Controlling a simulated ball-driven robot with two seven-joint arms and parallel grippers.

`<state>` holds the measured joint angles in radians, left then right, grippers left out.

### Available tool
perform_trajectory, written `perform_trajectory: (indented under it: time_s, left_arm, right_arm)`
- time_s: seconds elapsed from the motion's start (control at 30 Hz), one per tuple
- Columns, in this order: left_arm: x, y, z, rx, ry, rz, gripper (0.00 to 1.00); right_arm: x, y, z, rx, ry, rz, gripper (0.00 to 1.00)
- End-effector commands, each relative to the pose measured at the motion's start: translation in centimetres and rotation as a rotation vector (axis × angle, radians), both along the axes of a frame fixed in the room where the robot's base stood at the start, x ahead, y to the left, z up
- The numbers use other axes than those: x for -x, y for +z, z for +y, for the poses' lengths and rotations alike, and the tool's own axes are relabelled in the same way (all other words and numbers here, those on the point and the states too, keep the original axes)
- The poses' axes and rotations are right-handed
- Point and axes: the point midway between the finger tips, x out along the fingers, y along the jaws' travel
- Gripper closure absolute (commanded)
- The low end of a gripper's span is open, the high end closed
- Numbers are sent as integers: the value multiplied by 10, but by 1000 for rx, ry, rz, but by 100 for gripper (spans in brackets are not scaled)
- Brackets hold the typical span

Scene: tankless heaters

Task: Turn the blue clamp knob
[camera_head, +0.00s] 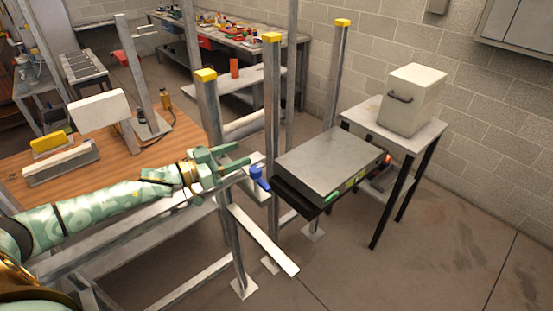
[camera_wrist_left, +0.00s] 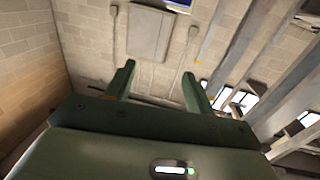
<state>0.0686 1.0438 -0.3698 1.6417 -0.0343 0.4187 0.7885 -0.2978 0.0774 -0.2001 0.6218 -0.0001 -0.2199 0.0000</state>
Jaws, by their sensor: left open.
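The blue clamp knob (camera_head: 260,178) is a small blue lever at the end of a grey metal rail, beside the metal posts. My left gripper (camera_head: 244,154) is green and reaches in from the left. Its fingers are apart and empty, just up and to the left of the knob in the head view. I see no contact with the knob. In the left wrist view the open fingers (camera_wrist_left: 158,72) have only wall and ceiling behind them, and the knob does not show there. My right gripper is not in view.
Upright metal posts with yellow caps (camera_head: 271,37) stand close to my left gripper. A dark grey flat box (camera_head: 325,160) is right of the knob. A wooden-topped table (camera_head: 95,176) lies left, and a small stand (camera_head: 420,137) carries a white box (camera_head: 411,100).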

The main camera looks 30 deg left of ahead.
Motion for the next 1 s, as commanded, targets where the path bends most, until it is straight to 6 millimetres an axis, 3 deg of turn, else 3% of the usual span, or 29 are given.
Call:
perform_trajectory:
  time_s: [0.07,0.17,0.43,0.7,1.0]
  left_arm:
    - [0,3,0,12,-14,-3,46]
    - [0,-11,0,15,-15,-3,46]
    - [0,-78,0,15,-12,-2,46]
    - [-49,-73,-30,11,-13,-8,46]
    - [-64,-73,-39,10,-13,-4,46]
  right_arm:
    - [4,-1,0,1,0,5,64]
    - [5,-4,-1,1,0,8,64]
    - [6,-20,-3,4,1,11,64]
    - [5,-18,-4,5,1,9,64]
    - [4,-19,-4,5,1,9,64]
